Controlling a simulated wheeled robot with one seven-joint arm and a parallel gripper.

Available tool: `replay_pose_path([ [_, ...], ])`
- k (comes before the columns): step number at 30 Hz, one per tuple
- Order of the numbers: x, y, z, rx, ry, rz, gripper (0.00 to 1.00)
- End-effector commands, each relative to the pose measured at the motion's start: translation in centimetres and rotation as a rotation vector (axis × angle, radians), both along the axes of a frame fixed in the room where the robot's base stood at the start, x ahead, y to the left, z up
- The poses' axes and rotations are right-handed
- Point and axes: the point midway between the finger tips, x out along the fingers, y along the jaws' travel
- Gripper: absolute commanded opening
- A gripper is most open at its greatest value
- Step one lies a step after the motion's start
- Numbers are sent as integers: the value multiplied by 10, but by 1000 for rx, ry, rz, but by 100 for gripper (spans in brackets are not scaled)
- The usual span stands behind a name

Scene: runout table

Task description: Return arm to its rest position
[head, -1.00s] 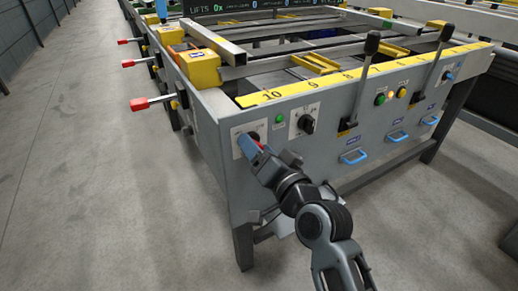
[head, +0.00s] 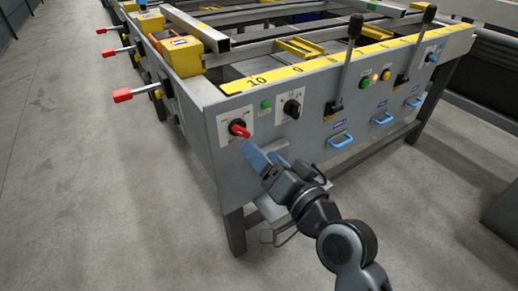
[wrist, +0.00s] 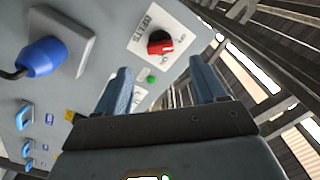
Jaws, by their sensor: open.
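My gripper (head: 262,160) is in front of the near corner of the runout table's grey front panel (head: 330,140), just below and right of a red rotary switch (head: 239,129). In the wrist view, my gripper (wrist: 165,88) shows two blue fingers spread apart with nothing between them. The red switch (wrist: 160,43) on its white plate stands clear beyond the fingers. My arm reaches up from the lower right of the head view, bent at its joints.
A black selector knob (head: 292,108), tall black levers (head: 354,45) and blue handles (head: 341,140) line the panel. Red-tipped levers (head: 122,95) stick out from the table's left side. A blue plug (wrist: 42,55) sits on a panel in the wrist view. Open concrete floor (head: 100,200) lies left.

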Motion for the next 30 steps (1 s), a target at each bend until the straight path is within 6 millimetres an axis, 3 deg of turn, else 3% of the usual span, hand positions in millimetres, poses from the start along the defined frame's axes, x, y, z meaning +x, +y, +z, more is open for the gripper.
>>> replay_pose_path([
  [13, 0, 0, 0, 0, 0, 0, 70],
  [17, -9, -8, -10, -13, 8, -19, 70],
  [23, -56, -50, -52, -91, 30, -130, 70],
  [30, -139, -110, -91, -236, 47, -277, 70],
])
